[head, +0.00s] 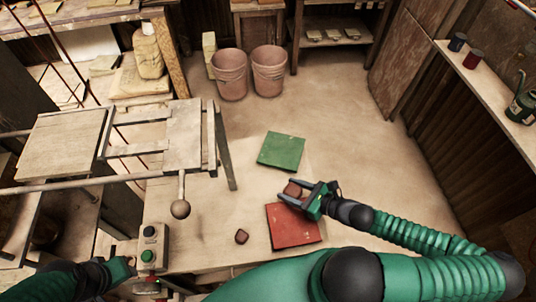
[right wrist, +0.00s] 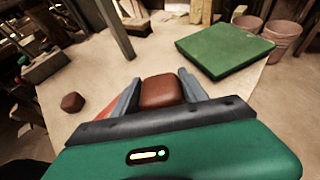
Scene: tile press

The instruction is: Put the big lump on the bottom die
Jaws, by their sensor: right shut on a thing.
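The big reddish-brown lump (head: 293,189) is between the fingers of my right gripper (head: 296,195), above the table near the far edge of a red board. In the right wrist view the lump (right wrist: 162,92) sits between both grey fingers (right wrist: 160,94). A smaller brown lump (head: 241,236) lies on the table left of the red board; it also shows in the right wrist view (right wrist: 72,102). The press (head: 185,130) stands at the left with wooden plates and metal rods. I cannot tell which part is the bottom die. My left gripper (head: 126,266) is beside the control box, its fingers unclear.
A red board (head: 293,232) and a green board (head: 281,150) lie on the table. A ball-ended lever (head: 180,208) hangs from the press. Two buckets (head: 230,75) stand on the floor beyond.

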